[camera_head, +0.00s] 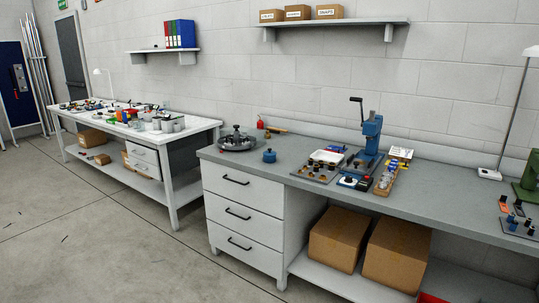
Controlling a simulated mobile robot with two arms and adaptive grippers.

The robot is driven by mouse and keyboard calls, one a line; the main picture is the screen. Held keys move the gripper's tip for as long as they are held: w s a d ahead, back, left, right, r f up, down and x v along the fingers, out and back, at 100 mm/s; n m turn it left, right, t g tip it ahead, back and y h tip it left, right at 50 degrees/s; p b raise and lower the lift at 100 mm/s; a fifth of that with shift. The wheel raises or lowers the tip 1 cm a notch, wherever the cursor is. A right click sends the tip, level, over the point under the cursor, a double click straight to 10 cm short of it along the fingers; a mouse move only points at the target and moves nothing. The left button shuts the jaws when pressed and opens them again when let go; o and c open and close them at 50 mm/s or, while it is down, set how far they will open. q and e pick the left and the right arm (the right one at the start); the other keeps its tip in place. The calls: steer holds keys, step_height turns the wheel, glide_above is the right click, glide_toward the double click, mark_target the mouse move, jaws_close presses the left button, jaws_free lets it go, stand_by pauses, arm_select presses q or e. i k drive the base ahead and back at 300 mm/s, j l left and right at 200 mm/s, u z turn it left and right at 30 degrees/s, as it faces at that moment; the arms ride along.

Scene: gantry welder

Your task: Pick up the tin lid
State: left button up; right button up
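I cannot clearly make out the tin lid at this distance. A small blue round item (269,156) with a knob-like top stands near the front left of the grey workbench (230,157); I cannot tell whether it is a tin or has a separate lid. A round dark tray (237,144) with small dark parts on it lies just left of it. Neither of my grippers is in view.
A blue lever press (371,134) stands mid-bench among trays and small parts. A lamp (490,173) and green device (527,188) are at right. A second cluttered table (195,128) stands at left. The floor (85,235) in front is open.

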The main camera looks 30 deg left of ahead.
mark_target(270, 153)
steer(key=i+j+u, duration=0.1)
steer(key=i+j, duration=1)
steer(key=i, duration=0.2)
steer(key=i+j+u, duration=0.15)
steer(key=i+j, duration=0.4)
steer(key=i, duration=0.1)
